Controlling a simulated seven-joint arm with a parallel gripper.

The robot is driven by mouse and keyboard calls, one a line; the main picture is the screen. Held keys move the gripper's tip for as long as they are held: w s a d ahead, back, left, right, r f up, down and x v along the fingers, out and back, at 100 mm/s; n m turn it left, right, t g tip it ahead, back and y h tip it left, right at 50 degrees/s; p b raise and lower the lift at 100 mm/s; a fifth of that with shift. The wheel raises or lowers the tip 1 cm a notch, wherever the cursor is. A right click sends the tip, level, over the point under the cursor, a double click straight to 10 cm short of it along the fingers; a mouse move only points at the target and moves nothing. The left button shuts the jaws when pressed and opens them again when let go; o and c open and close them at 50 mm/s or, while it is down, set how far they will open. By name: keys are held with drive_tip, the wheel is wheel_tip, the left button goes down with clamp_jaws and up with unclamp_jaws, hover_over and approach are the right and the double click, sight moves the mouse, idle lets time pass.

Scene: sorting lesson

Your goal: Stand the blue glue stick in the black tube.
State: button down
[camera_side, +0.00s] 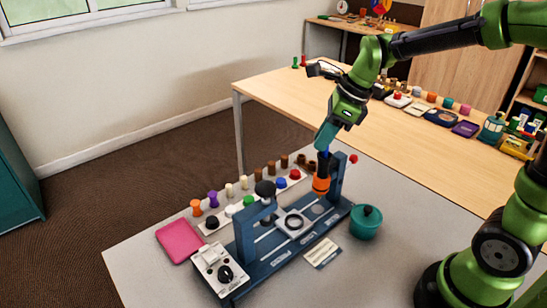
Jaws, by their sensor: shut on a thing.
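My gripper (325,142) reaches down over the right end of the dark blue fixture and is shut. A small piece of bright blue, which I take to be the blue glue stick (323,155), shows at its fingertips; the fingers hide most of it. Directly below is an orange cylinder (321,183) beside the fixture's right post. I cannot tell whether the blue piece touches the orange cylinder. I cannot make out the black tube for certain.
The dark blue fixture (262,268) stands on the grey table (420,205). Behind it are rows of small coloured pieces. A wooden bench (285,90) stands behind.

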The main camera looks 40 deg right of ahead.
drive_tip(key=c, duration=0.6)
unclamp_jaws()
drive_tip(key=shift+r, duration=0.1)
drive_tip(key=shift+r, duration=3.45)
